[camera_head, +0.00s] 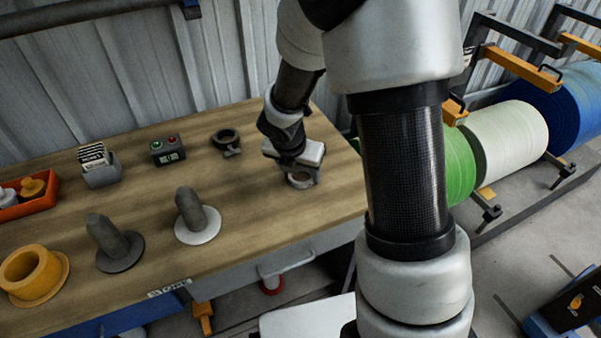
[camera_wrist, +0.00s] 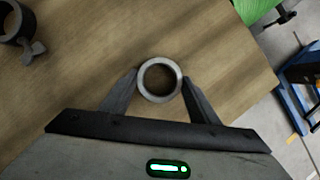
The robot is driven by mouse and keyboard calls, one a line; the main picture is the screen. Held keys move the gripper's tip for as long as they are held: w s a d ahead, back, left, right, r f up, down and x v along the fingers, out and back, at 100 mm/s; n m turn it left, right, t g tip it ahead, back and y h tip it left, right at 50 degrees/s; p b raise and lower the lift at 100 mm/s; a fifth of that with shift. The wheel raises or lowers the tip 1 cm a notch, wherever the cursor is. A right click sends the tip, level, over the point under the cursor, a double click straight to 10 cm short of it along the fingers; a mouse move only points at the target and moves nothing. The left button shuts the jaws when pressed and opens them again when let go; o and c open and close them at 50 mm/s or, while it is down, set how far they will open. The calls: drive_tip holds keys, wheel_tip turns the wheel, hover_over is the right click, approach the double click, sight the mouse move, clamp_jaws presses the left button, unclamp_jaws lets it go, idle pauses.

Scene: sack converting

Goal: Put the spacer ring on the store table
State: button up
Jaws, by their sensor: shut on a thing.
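The spacer ring (camera_wrist: 143,84) is a plain grey metal ring. In the wrist view it sits between the two fingers of my gripper (camera_wrist: 160,85), which is shut on it from both sides. In the head view the ring (camera_head: 300,181) shows just under my gripper (camera_head: 301,172), over the right end of a wooden-topped table (camera_head: 255,215). The ring lies flat and is at or very near the tabletop; I cannot tell whether it touches. I see no label that marks this table as the store table.
A dark clamp collar (camera_head: 226,139) lies behind and left of the ring. A button box (camera_head: 167,149), a card holder (camera_head: 100,168), two grey pegs on discs (camera_head: 190,213) and an orange flanged core (camera_head: 32,274) stand further left. Coloured rolls (camera_head: 510,138) stand beyond the right edge.

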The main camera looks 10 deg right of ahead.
drive_tip(key=shift+f, duration=0.15)
drive_tip(key=o, duration=1.3)
drive_tip(key=shift+c, duration=0.2)
